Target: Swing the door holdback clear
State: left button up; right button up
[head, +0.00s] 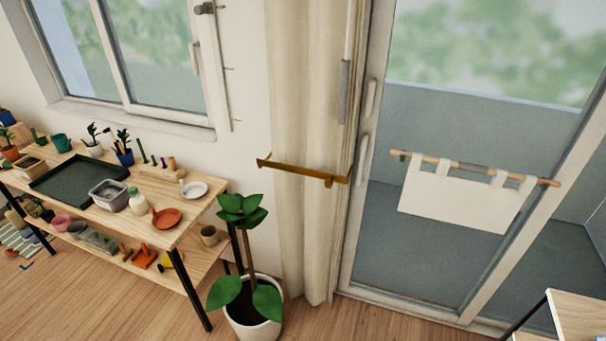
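A brass-coloured bar (300,171), which looks like the holdback, runs level across the front of the cream curtain (306,80). Its left end is by the wall and its right end reaches the edge of the glass door frame. The bar's mounting is too small to make out. The glass door (470,130) has a pale frame with long vertical handles (362,158) on its left side, and it looks shut. Neither of my grippers shows in the head view.
A potted plant (243,215) in a white pot stands on the floor below the bar's left end. A wooden shelf table (205,205) with pots and a dark tray (80,180) is at left. A white cloth (455,200) hangs from a rod on the door. A wooden surface (580,312) is at lower right.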

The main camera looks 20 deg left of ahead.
aim_at(331, 179)
jog(key=i+l+u, duration=0.2)
jog(key=i+l, duration=0.15)
jog(key=i+l+u, duration=0.15)
jog(key=i+l, duration=0.25)
jog(key=i+l+u, duration=0.2)
jog(key=i+l, duration=0.2)
jog(key=i+l+u, duration=0.2)
jog(key=i+l, duration=0.15)
jog(key=l, duration=0.2)
jog(key=i+l+u, duration=0.15)
jog(key=i+l, duration=0.15)
jog(key=l, duration=0.25)
